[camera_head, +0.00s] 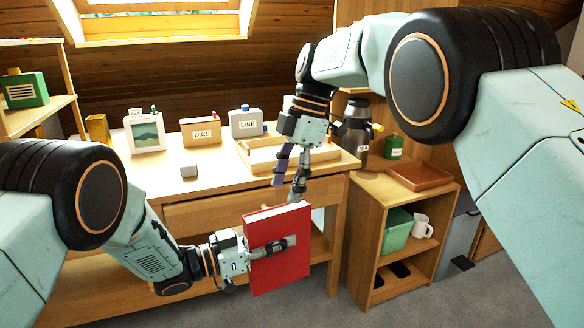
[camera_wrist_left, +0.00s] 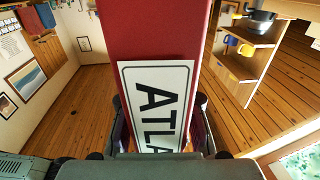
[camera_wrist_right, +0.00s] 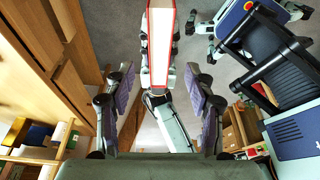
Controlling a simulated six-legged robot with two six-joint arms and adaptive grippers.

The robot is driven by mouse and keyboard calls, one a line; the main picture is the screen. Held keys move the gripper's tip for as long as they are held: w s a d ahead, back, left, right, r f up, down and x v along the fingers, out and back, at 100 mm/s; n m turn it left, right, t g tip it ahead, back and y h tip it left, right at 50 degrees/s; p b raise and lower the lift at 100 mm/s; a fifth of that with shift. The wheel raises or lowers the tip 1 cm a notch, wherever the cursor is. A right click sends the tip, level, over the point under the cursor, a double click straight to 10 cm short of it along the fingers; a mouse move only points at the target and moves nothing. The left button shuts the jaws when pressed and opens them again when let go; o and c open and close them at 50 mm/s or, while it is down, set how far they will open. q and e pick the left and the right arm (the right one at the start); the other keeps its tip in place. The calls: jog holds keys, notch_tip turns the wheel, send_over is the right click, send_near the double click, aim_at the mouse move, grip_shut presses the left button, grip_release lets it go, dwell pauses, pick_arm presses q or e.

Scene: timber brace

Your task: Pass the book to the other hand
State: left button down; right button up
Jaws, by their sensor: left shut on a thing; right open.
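The red book (camera_head: 280,229) stands upright in front of the desk in the head view. In the left wrist view the red book (camera_wrist_left: 152,30) fills the middle, with a white label (camera_wrist_left: 156,100) reading "ATLA", the rest cut off. My right gripper (camera_head: 292,178) points down just above the book's top edge, open and empty. In the right wrist view the book's page edge (camera_wrist_right: 158,45) lies ahead, between the open fingers in the picture and apart from them.
The wooden desk (camera_head: 215,178) behind holds a DICE box (camera_head: 201,132), a LINE container (camera_head: 246,122) and a tray (camera_head: 262,153). A low shelf (camera_head: 412,210) at right bears a flask (camera_head: 356,128) and a brown tray (camera_head: 419,177). Grey floor is free at the front right.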

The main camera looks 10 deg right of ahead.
aim_at(280, 209)
jog(key=x, duration=0.8)
jog(key=shift+f, duration=0.4)
grip_shut()
pick_arm(q)
jog(key=c, duration=1)
grip_release()
pick_arm(e)
jog(key=shift+r, duration=0.1)
